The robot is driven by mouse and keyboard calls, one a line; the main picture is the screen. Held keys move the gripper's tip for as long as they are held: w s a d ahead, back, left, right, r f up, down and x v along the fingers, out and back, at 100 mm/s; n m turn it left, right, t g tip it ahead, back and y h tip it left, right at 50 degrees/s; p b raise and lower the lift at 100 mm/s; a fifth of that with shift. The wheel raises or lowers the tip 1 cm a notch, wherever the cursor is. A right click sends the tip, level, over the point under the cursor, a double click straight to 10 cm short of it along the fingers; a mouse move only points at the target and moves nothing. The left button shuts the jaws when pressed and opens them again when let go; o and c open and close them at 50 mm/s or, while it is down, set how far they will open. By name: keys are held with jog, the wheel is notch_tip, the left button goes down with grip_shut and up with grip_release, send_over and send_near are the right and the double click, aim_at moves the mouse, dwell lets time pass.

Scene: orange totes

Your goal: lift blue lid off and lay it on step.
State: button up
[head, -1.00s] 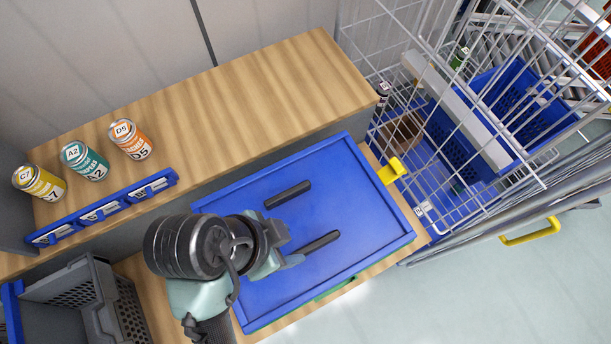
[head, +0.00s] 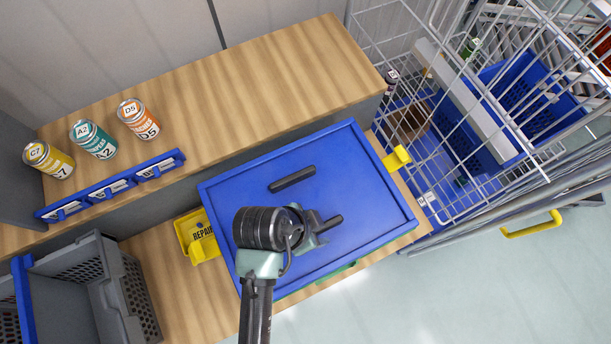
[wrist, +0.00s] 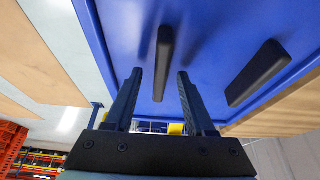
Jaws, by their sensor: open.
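The far handle (head: 292,179) is clear of me. The near handle (head: 333,222) is partly hidden by my gripper (head: 318,228). In the wrist view my gripper (wrist: 159,75) is open and empty, with one handle (wrist: 164,55) lined up between its fingers and the other handle (wrist: 258,73) off to the right. I cannot tell how far the fingers reach down around it. The wooden step (head: 270,85) runs behind the lid, raised above it.
Yellow, teal (head: 93,140) and orange cans stand on the step's left part, behind a blue label rail (head: 112,186). A yellow bin (head: 197,237) and grey crate (head: 125,290) are left of the lid. A wire cart (head: 470,130) stands right. The step's middle and right are bare.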

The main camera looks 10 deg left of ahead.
jog(key=shift+w+f, duration=0.1)
jog(key=shift+f, duration=0.05)
grip_shut()
dwell(1.4)
